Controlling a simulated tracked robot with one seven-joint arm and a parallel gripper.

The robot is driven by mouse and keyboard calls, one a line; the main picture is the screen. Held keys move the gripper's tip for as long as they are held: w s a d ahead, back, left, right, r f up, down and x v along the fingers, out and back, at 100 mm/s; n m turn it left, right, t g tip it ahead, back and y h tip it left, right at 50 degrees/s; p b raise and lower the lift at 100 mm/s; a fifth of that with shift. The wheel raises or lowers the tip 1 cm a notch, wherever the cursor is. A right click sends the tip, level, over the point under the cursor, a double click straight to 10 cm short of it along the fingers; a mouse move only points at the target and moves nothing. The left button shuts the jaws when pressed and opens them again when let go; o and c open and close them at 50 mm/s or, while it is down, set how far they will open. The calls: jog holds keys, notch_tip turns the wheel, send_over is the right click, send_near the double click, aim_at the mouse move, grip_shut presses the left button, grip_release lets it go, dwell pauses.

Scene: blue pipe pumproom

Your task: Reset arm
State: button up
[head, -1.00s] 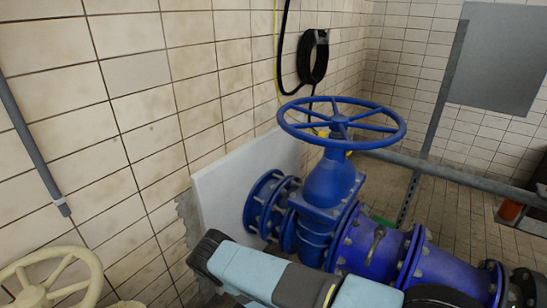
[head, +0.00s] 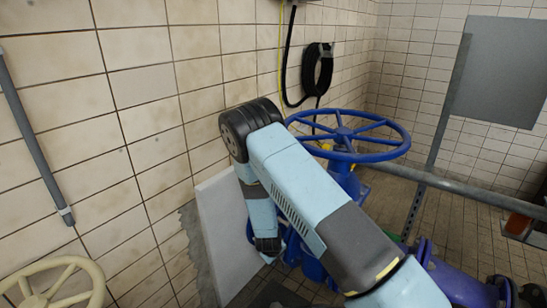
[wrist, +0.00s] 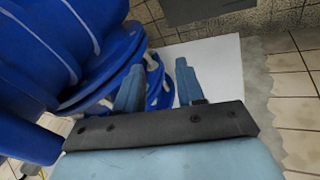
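My gripper (wrist: 160,88) shows in the wrist view with its two light-blue fingers apart and nothing between them. It is beside the blue flanged pipe (wrist: 85,50), over a white panel (wrist: 218,60). In the head view my light-blue arm rises across the middle, bends at a black joint and reaches down beside the valve; the gripper itself is hidden or too unclear there. The blue valve handwheel (head: 348,136) stands behind my arm, and the arm covers much of the valve body.
A cream handwheel (head: 55,285) is at the lower left. A white panel (head: 228,240) leans by the tiled wall. A black hose coil (head: 317,70) hangs on the wall. A grey rail (head: 455,182) runs across the right. Blue pipe (head: 460,285) lies at the lower right.

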jog(key=w+d+r+m+y, duration=0.1)
jog(key=d+r+m+y, duration=0.1)
jog(key=r, duration=1.3)
jog(key=d+r+m+y, duration=0.1)
jog(key=d+r, duration=0.1)
jog(key=r, duration=1.3)
jog(key=s+d+r+m, duration=0.1)
jog(key=s+d+r, duration=0.35)
jog(key=r, duration=0.45)
jog(key=s+d+r+m, duration=0.1)
jog(key=s+d+r, duration=0.3)
jog(key=r, duration=0.5)
jog(key=s+d+r+m, duration=0.1)
jog(key=s+d+r, duration=0.2)
jog(key=s, duration=0.5)
jog(key=s+d+r+m+h, duration=0.1)
jog(key=s+d+r, duration=0.2)
jog(key=s, duration=0.5)
jog(key=s+d+r+m+t, duration=0.1)
jog(key=s+d+r, duration=0.3)
jog(key=s, duration=0.4)
jog(key=shift+r, duration=0.8)
